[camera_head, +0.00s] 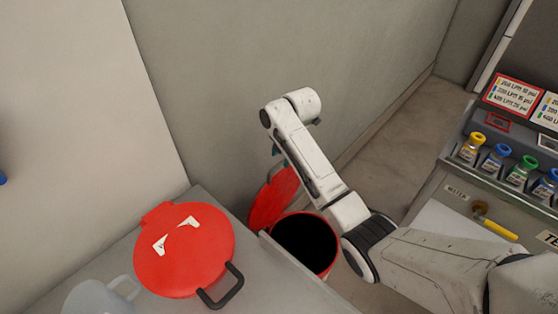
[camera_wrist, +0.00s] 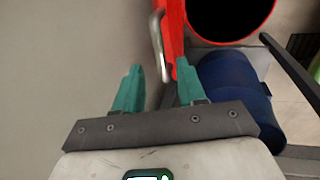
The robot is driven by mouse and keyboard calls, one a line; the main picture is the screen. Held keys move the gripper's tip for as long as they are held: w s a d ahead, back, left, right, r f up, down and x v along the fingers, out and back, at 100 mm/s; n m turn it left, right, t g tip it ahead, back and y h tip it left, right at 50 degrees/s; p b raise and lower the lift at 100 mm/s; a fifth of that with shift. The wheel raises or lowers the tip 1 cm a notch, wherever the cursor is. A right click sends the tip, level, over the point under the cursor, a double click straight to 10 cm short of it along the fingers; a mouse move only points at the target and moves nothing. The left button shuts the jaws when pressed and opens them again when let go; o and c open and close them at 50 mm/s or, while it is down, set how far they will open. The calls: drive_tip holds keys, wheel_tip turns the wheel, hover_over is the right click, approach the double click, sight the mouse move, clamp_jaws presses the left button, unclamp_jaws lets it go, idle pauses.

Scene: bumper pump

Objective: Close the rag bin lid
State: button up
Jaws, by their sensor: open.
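The rag bin (camera_head: 329,262) is a red round bin with a dark opening, low beside the grey counter. Its red lid (camera_head: 273,198) stands open, tilted up on the wall side. In the wrist view the lid (camera_wrist: 174,25) is seen nearly edge-on, with a metal handle (camera_wrist: 158,45) on its left. The bin's red rim (camera_wrist: 235,43) is to the right. My gripper (camera_wrist: 159,66) is open, its teal fingers on either side of the handle's lower end. Whether they touch it is unclear. In the head view my gripper (camera_head: 277,150) is mostly hidden behind my arm, above the lid.
A red round object (camera_head: 185,265) with a black handle sits on the counter (camera_head: 262,285). A pale translucent jug (camera_head: 98,298) is beside it. A bench with several capped bottles (camera_head: 497,157) stands right. A blue rounded object (camera_wrist: 233,90) lies below the bin rim in the wrist view.

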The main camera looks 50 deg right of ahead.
sight(279, 164)
drive_tip(key=shift+x, duration=1.65)
drive_tip(key=shift+c, duration=0.5)
drive_tip(key=shift+s, duration=0.1)
clamp_jaws()
